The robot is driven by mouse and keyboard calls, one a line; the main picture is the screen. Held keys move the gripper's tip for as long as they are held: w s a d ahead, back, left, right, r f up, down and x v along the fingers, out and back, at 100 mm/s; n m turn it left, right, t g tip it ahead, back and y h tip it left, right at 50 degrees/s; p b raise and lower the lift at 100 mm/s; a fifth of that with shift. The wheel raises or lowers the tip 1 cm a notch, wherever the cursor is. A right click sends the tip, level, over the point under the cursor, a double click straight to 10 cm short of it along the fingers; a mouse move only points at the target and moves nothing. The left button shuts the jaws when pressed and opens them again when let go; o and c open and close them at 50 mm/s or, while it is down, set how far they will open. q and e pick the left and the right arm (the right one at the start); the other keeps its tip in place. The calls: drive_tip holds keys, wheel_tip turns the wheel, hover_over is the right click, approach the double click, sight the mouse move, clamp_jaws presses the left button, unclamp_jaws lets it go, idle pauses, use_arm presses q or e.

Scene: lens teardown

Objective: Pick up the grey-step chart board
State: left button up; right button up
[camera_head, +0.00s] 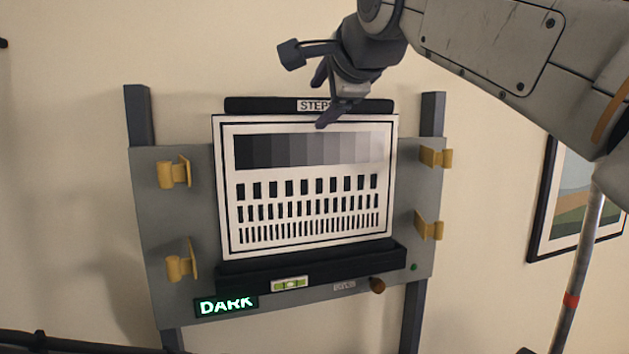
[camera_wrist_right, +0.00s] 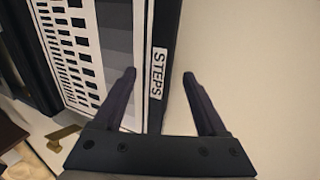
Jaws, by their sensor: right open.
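The grey-step chart board (camera_head: 308,172) is a white framed panel with a dark-to-light grey strip and rows of black bars. It stands upright on a black ledge (camera_head: 325,256) of the grey stand. A black top bar (camera_head: 260,105) with a STEPS label runs behind its top edge. My right gripper (camera_head: 325,100) is open at the board's top edge, near the label. In the right wrist view, the board's edge (camera_wrist_right: 119,40) and the black bar (camera_wrist_right: 174,45) lie between the open fingers (camera_wrist_right: 160,76). I cannot tell whether the fingers touch them. My left gripper is not in view.
Yellow clips (camera_head: 174,173) sit on both sides of the grey stand panel (camera_head: 160,215). A green DARK sign (camera_head: 226,305), a level (camera_head: 289,284) and a brown knob (camera_head: 377,285) are below. A framed picture (camera_head: 575,190) hangs at right. The wall above left is clear.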

drive_tip(key=shift+x, duration=0.95)
drive_tip(key=c, duration=1.2)
